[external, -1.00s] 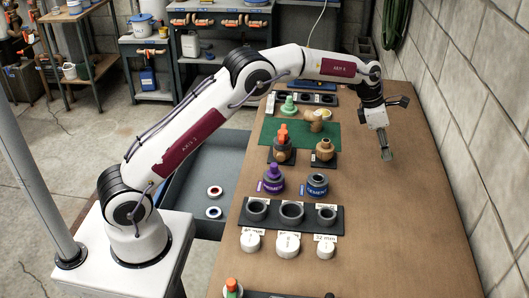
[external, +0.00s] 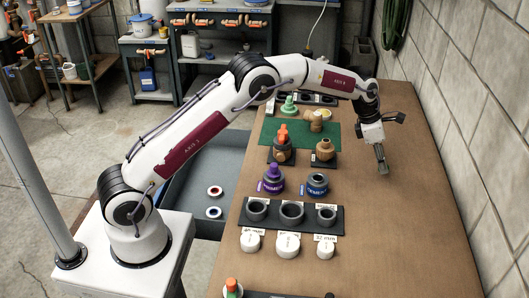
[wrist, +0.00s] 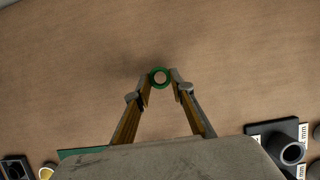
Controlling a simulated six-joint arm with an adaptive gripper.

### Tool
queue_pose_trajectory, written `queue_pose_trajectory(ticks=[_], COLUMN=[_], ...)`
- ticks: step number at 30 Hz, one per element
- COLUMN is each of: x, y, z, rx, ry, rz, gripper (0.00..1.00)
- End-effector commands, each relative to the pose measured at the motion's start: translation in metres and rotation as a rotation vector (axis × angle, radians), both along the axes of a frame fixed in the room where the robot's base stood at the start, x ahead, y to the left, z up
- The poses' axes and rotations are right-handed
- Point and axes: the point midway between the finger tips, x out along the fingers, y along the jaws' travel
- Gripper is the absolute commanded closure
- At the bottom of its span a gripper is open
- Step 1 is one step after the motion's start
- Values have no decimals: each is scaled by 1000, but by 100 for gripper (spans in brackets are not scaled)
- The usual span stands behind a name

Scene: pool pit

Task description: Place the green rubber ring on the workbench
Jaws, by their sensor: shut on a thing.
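The green rubber ring (wrist: 160,69) shows in the wrist view between the two fingertips of my gripper (wrist: 160,77). My gripper is shut on it, and bare bench surface lies beyond it. In the external view my gripper (external: 382,170) points down over the right part of the brown workbench (external: 400,230). The ring is too small to make out there. I cannot tell whether the ring touches the bench.
Left of my gripper are a brass fitting (external: 325,150), a green mat (external: 272,133), a purple-topped pot (external: 271,180) and a blue pot (external: 317,185). A black tray of grey rings (external: 335,226) lies nearer. A block wall (external: 480,120) borders the right. The bench's right side is clear.

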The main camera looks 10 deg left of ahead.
Motion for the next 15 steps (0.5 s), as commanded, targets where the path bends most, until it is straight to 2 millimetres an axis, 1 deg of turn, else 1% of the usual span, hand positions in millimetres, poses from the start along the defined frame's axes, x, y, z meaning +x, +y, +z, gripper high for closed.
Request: queue_pose_trajectory(ticks=[1,3,6,9,15], x=[0,0,0,0,0], y=[0,0,0,0,0], z=[-8,-17,-24,-28,-28], rx=[2,2,0,0,-1], ry=[1,2,1,1,0], rz=[1,0,1,1,1], gripper=[86,86,86,86,86])
